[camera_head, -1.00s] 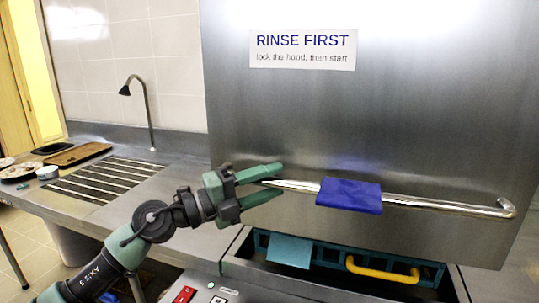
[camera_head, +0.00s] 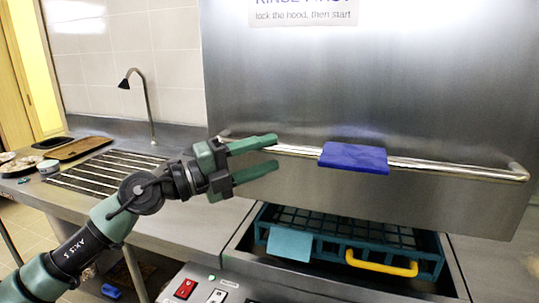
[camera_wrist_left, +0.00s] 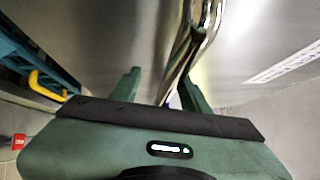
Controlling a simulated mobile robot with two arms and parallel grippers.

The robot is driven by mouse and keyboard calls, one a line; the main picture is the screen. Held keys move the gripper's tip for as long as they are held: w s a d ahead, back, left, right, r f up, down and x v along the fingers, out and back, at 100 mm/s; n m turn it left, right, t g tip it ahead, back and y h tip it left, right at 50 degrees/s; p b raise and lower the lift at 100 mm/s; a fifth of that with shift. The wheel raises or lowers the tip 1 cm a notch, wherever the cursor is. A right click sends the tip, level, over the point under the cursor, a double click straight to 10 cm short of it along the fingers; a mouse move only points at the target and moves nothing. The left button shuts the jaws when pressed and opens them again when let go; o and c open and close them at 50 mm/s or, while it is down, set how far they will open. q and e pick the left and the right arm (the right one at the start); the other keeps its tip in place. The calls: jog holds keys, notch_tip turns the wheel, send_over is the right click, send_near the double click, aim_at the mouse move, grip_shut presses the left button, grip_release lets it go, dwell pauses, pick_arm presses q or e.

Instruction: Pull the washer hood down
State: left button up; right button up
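The washer hood (camera_head: 330,90) is a large brushed steel panel, raised above the rack opening. A shiny horizontal bar handle (camera_head: 450,168) runs along its lower front, with a blue cloth (camera_head: 353,158) draped over it. My left gripper (camera_head: 277,153) is at the left part of the bar, its green fingers spread apart, one above and one below the bar's line. In the left wrist view, the bar (camera_wrist_left: 208,25) runs close to the right finger, and the left finger stands clear of it. Whether a finger touches the bar is unclear. My right gripper is not in view.
Under the hood sits a teal rack (camera_head: 330,240) with a yellow handle (camera_head: 381,264) and a light blue cloth (camera_head: 289,246). A control panel with a red switch (camera_head: 185,289) is in front. A drainboard (camera_head: 100,175) and tap (camera_head: 145,105) are left.

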pick_arm(q)
jog(key=b+v, duration=0.2)
jog(key=v, duration=0.5)
jog(key=shift+s+a+b, duration=0.2)
jog(key=shift+a+b, duration=0.1)
jog(key=shift+a, duration=0.05)
dwell(0.4)
jog(key=p+x, duration=0.4)
jog(key=p, duration=0.6)
jog(key=r+p+x, duration=0.1)
jog(key=p+x, duration=0.3)
jog(key=p, duration=0.7)
jog(key=shift+a+r, duration=0.15)
jog(key=shift+r, duration=0.05)
jog(key=shift+w+d+f+p, duration=0.1)
jog(key=shift+w+d+p, duration=0.2)
jog(key=shift+d, duration=0.3)
